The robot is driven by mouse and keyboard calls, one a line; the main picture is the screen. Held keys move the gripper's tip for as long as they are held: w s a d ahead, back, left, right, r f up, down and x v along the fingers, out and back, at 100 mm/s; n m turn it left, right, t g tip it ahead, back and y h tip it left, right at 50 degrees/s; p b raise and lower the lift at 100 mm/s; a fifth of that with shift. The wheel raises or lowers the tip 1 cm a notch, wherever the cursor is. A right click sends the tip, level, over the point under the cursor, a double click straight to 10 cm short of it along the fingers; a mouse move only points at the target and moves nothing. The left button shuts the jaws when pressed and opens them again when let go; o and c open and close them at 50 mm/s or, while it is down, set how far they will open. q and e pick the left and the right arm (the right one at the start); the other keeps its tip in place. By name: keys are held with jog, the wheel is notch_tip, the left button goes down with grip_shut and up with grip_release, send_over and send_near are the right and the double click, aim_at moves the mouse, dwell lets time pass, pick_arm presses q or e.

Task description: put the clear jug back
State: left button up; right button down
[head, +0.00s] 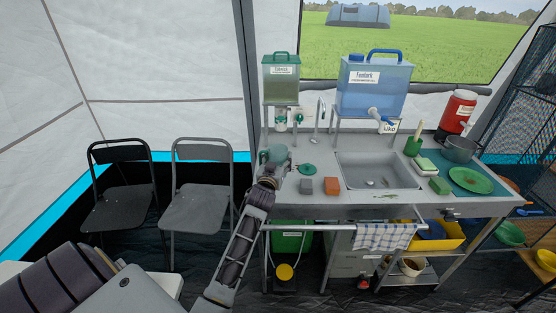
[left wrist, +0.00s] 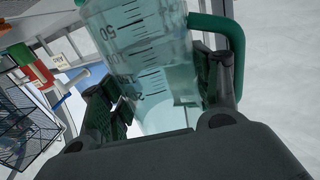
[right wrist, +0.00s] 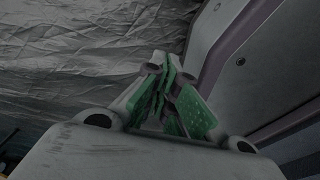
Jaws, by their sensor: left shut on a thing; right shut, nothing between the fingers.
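The clear jug (left wrist: 150,50) fills the top of the left wrist view, with measuring marks on its wall and a green handle. My left gripper (left wrist: 165,98) is shut on it, one finger on each side. In the head view the jug (head: 276,154) is small and partly hidden by my left gripper (head: 272,170), at the left end of the sink counter, below the green-lidded tank. I cannot tell whether its base touches the counter. My right gripper (right wrist: 168,95) is shut and empty in the right wrist view, over dark ground sheeting.
The counter (head: 330,206) holds a green lid (head: 307,169), a grey block (head: 306,186), an orange block (head: 332,186) and a sink (head: 376,174). The green-lidded tank (head: 281,85) and a blue tank (head: 374,88) stand on racks behind. Folding chairs (head: 196,195) stand left.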

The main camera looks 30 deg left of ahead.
pick_arm(q)
jog(key=shift+f+b, duration=0.3)
jog(key=shift+f, duration=0.4)
jog(key=shift+f+b, duration=0.1)
jog(key=shift+b, duration=0.25)
jog(key=shift+f, duration=0.3)
jog(key=shift+f+b, duration=0.35)
jog(key=shift+b, duration=0.25)
jog(key=shift+f+b, duration=0.65)
jog(key=shift+f, duration=0.25)
jog(key=shift+f+b, duration=0.15)
jog(key=shift+b, duration=0.25)
pick_arm(e)
jog(key=w+a, duration=0.3)
jog(key=w, duration=0.6)
jog(key=shift+a+f+t+y, duration=0.3)
jog(key=shift+f+t, duration=0.05)
jog(key=shift+t, duration=0.05)
jog(key=shift+w+a, duration=0.1)
